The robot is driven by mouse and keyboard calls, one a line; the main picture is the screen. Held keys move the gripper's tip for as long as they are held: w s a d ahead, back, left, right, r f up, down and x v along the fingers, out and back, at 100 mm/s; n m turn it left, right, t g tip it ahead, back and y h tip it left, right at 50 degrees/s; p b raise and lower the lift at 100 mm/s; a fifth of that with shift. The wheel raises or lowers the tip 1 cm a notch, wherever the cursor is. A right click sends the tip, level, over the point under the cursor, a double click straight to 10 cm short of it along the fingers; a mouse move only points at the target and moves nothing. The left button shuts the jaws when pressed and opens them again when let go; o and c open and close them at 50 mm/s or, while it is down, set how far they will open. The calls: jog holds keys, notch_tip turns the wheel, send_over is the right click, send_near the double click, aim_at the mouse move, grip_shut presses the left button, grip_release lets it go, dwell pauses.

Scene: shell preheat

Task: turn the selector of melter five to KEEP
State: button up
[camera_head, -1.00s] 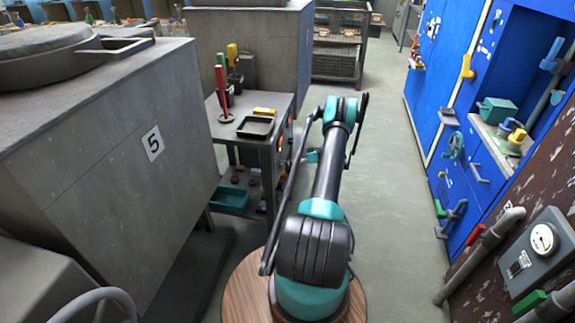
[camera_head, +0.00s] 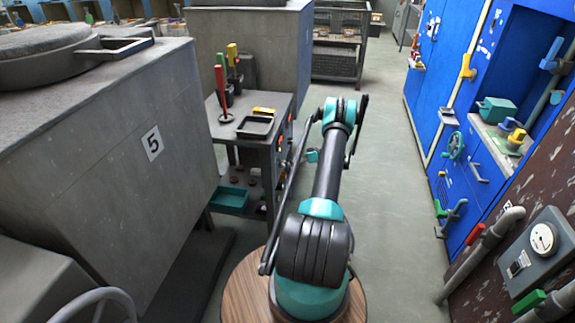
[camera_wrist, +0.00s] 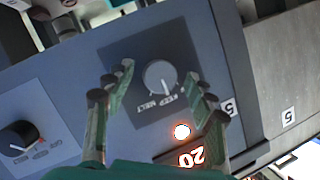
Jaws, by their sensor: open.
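The selector (camera_wrist: 160,77) is a round grey knob on a dark square plate, with KEEP and MELT lettering beside it, in the wrist view. A light mark shows on the knob, but I cannot tell which label it points to. My gripper (camera_wrist: 159,75) is open, one green-padded finger on each side of the knob. Contact with the knob cannot be told. Labels reading 5 (camera_wrist: 230,107) show to the right. In the head view, melter five (camera_head: 118,158) is the big grey block marked 5 at left; the selector and my gripper are hidden there.
A second dark knob (camera_wrist: 22,138) sits at the left of the panel. In the head view, a cart (camera_head: 262,135) stands beside the melter; the aisle floor (camera_head: 393,200) is clear.

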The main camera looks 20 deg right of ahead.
jog(key=shift+d, duration=0.1)
jog(key=v, duration=1.1)
jog(key=shift+d, duration=0.35)
jog(key=shift+s+d+r, duration=0.1)
jog(key=shift+s+r, duration=0.05)
